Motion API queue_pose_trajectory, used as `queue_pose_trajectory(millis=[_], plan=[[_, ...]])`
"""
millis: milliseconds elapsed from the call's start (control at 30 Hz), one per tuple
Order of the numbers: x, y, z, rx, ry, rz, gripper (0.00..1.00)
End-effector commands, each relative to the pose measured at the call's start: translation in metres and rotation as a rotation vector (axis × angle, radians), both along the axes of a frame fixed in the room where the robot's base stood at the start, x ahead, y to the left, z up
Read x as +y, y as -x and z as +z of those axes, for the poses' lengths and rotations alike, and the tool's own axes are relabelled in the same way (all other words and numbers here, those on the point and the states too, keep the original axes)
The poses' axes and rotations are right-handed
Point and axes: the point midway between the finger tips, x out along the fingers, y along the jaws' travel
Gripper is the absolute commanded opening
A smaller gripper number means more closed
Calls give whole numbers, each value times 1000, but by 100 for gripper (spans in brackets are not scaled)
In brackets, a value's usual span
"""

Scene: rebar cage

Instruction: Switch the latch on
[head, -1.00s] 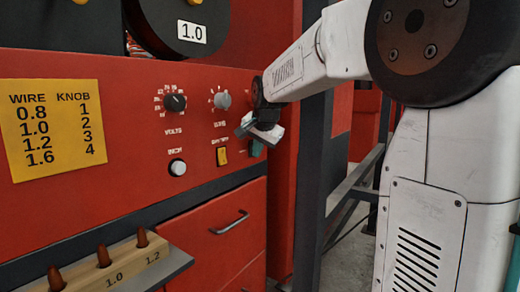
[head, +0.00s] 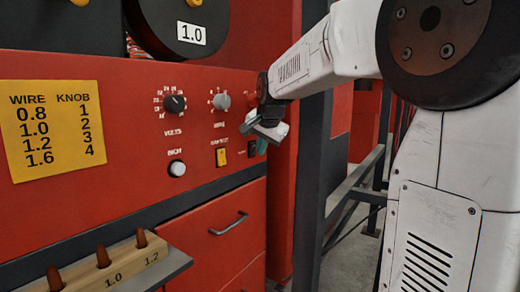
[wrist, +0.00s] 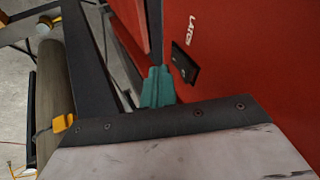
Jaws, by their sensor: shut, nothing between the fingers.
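The latch is a black rocker switch (wrist: 185,63) on the red panel in the wrist view, with the word LATCH printed beside it. In the head view a small dark switch (head: 251,149) shows just left of my fingertips; its label is too small to read. I cannot tell the rocker's position. My gripper (wrist: 157,86) has teal fingers that are shut and empty. In the wrist view they point along the panel, beside the switch and apart from it in the picture. The gripper also shows in the head view (head: 262,147), partly hidden by its own grey body.
A yellow switch (head: 222,157) sits left of the dark one. A black dial (head: 175,103), a grey dial (head: 221,102) and a white button (head: 177,169) are on the panel. A drawer handle (head: 229,224) juts out below. A dark frame post (head: 312,170) stands right.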

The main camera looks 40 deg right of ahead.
Motion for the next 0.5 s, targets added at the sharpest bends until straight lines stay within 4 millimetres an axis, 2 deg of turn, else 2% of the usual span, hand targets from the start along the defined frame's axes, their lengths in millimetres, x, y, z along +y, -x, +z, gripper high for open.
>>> queue_pose_trajectory(millis=[133, 300, 500], plan=[[-4, 20, -5, 7, -2, 6, 0], [0, 50, 25, 6, -1, 3, 0], [1, 76, 49, 9, -2, 0, 0]])
